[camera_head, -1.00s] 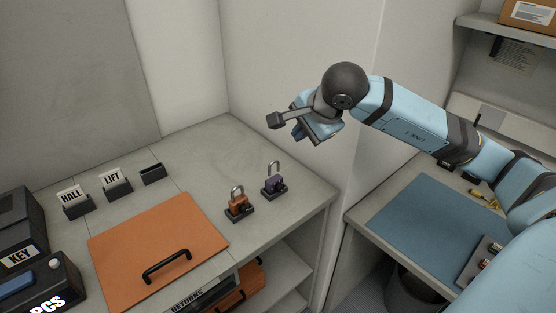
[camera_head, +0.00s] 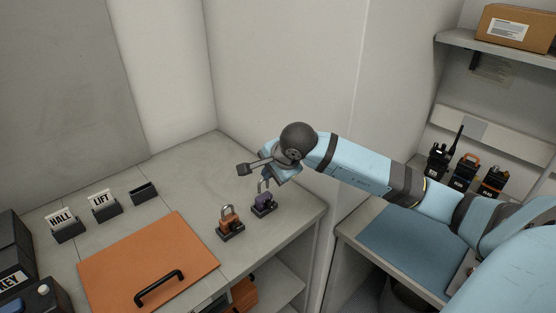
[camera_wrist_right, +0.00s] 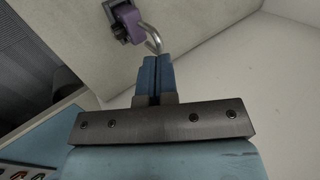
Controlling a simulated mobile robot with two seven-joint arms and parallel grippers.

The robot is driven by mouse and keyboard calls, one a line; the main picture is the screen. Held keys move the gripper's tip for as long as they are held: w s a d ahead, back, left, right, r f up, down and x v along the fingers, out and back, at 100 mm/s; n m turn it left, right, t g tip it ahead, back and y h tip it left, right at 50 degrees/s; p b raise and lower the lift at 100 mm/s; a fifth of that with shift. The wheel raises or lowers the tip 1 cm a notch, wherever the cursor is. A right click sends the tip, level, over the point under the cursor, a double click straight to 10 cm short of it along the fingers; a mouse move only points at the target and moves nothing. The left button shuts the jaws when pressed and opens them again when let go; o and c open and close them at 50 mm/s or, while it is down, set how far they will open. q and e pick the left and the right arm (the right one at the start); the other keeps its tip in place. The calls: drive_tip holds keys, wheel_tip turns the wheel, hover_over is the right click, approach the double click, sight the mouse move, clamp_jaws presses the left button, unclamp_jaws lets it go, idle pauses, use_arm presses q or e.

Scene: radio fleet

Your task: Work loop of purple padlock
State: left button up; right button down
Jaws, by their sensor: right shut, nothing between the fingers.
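The purple padlock (camera_head: 263,202) stands upright on a small dark base near the right side of the grey counter (camera_head: 190,168). In the right wrist view the purple padlock (camera_wrist_right: 128,22) shows at the top, its silver loop (camera_wrist_right: 152,40) just beyond my fingertips. My right gripper (camera_head: 267,180) is above the padlock, close to the loop; the head view does not show clearly whether they touch. In the right wrist view my right gripper (camera_wrist_right: 152,62) has its blue fingers pressed together with nothing between them. My left gripper is not in view.
An orange padlock (camera_head: 230,222) stands just left of the purple one. An orange panel with a black handle (camera_head: 158,288) lies on the counter. HALL (camera_head: 62,222) and LIFT (camera_head: 104,203) holders stand at left. Several radios (camera_head: 464,172) stand at right behind a blue mat (camera_head: 405,248).

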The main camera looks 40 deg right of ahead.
sight(268, 201)
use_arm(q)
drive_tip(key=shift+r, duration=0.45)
use_arm(e)
drive_tip(key=shift+x, duration=1.15)
wheel_tip(268, 201, down, 3)
drive_tip(key=b, duration=0.3)
drive_tip(key=shift+r, duration=0.1)
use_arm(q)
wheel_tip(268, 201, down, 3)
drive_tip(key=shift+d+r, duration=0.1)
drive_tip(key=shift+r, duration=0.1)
use_arm(e)
drive_tip(key=shift+s+r, duration=0.1)
